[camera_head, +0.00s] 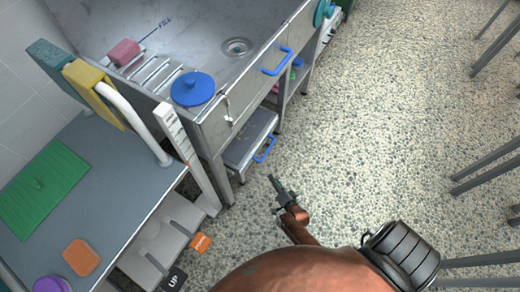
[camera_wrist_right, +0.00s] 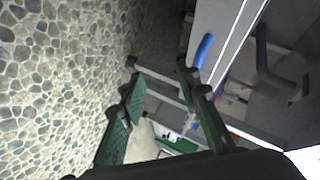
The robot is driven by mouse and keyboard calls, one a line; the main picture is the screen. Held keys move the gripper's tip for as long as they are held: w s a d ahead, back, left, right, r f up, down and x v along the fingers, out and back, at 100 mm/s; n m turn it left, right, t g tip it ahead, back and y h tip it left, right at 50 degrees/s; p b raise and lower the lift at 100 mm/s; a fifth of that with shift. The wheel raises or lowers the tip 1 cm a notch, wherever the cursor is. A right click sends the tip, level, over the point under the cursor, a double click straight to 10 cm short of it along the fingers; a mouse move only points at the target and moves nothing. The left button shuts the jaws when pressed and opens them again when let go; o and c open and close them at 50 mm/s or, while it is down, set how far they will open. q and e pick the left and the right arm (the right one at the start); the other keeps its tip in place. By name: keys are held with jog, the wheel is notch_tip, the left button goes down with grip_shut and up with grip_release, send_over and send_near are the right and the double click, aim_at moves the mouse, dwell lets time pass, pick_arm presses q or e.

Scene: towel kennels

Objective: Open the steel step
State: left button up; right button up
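The steel step (camera_head: 246,150) is a grey flat-topped box low under the sink unit, with a blue handle (camera_head: 265,150) on its front. It appears pushed in, with its rear under the unit. My right gripper (camera_head: 279,186) is near the floor in front of the step, apart from the handle. In the right wrist view its two green-padded fingers (camera_wrist_right: 160,100) are spread with nothing held between them. A blue bar (camera_wrist_right: 203,50) shows beyond one finger; I cannot tell which handle it is. My left gripper is not in view.
The sink unit (camera_head: 226,110) above has another blue handle (camera_head: 277,62) and a blue round lid (camera_head: 193,88). Pebbled floor (camera_head: 380,130) is clear to the right; metal legs (camera_head: 485,175) stand beyond.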

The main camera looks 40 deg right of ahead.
aim_at(268, 149)
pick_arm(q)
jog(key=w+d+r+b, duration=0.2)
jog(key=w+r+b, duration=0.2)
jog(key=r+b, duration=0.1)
pick_arm(e)
jog(key=w+d+m+h+b, duration=0.1)
jog(key=w+d+m, duration=0.1)
jog(key=w, duration=0.2)
jog(key=w+d+r+m+t+h+b, duration=0.1)
jog(key=w+d+m, duration=0.1)
jog(key=w, duration=0.3)
jog(key=w+d+m+t+h+b, duration=0.1)
jog(key=w+d+m, duration=0.1)
jog(key=w, duration=0.3)
jog(key=shift+w+d+r, duration=0.1)
jog(key=shift+d+r, duration=0.15)
jog(key=shift+d, duration=0.15)
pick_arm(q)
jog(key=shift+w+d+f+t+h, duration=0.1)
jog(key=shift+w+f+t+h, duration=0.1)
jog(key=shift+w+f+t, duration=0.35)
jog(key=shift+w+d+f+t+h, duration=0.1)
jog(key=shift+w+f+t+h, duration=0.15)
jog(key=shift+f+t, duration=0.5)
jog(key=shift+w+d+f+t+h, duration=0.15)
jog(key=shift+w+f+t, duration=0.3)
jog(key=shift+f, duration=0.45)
pick_arm(e)
jog(key=shift+w+d, duration=0.3)
jog(key=shift+w, duration=0.3)
